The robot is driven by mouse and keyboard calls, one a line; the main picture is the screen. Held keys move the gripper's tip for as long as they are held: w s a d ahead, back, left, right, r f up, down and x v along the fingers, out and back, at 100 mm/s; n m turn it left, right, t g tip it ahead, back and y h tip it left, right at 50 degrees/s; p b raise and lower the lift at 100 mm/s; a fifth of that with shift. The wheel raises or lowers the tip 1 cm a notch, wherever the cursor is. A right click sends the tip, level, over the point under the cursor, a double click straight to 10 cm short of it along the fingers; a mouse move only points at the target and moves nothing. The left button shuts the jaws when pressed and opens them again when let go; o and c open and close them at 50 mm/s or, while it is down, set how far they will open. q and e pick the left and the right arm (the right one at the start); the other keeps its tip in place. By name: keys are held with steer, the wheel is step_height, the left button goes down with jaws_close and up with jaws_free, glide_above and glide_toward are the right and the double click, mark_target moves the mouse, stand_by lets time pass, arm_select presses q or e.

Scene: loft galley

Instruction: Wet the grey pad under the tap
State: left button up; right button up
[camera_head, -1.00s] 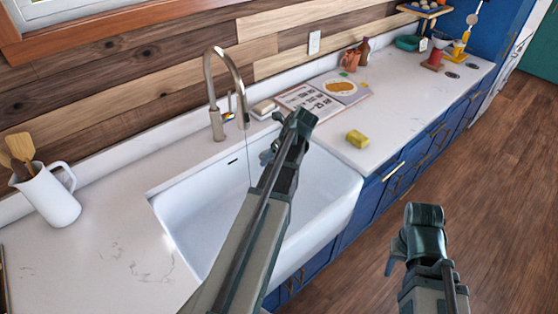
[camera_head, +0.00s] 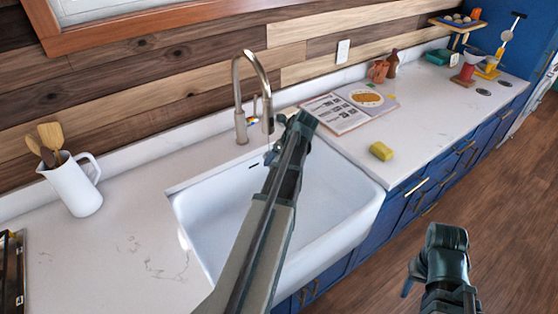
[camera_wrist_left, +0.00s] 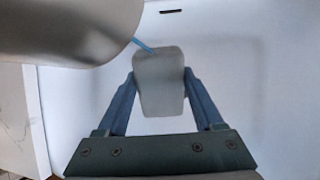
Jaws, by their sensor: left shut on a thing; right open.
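My left gripper (camera_head: 270,158) is over the sink (camera_head: 215,215), just under the spout of the metal tap (camera_head: 240,95). In the left wrist view its two blue fingers (camera_wrist_left: 160,88) are shut on the sides of the grey pad (camera_wrist_left: 160,95). The tap (camera_wrist_left: 65,25) fills the upper left there, and a thin blue stream of water (camera_wrist_left: 145,46) meets the pad's upper left edge. In the head view the gripper and arm hide the pad. My right gripper (camera_head: 410,280) is open and empty, out over the floor at lower right.
A white jug with wooden utensils (camera_head: 72,185) stands to the left. The right counter's middle is clear.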

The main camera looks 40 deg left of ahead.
arm_select(q)
steer(key=shift+w+a, duration=0.1)
steer(key=shift+w, duration=0.1)
stand_by(0.6)
steer(key=shift+w, duration=0.45)
steer(key=shift+s, duration=0.2)
steer(key=shift+s, duration=0.45)
steer(key=d, duration=0.8)
steer(key=shift+w, duration=0.3)
stand_by(0.4)
steer(key=shift+d+r, duration=0.1)
steer(key=shift+d, duration=0.05)
stand_by(1.2)
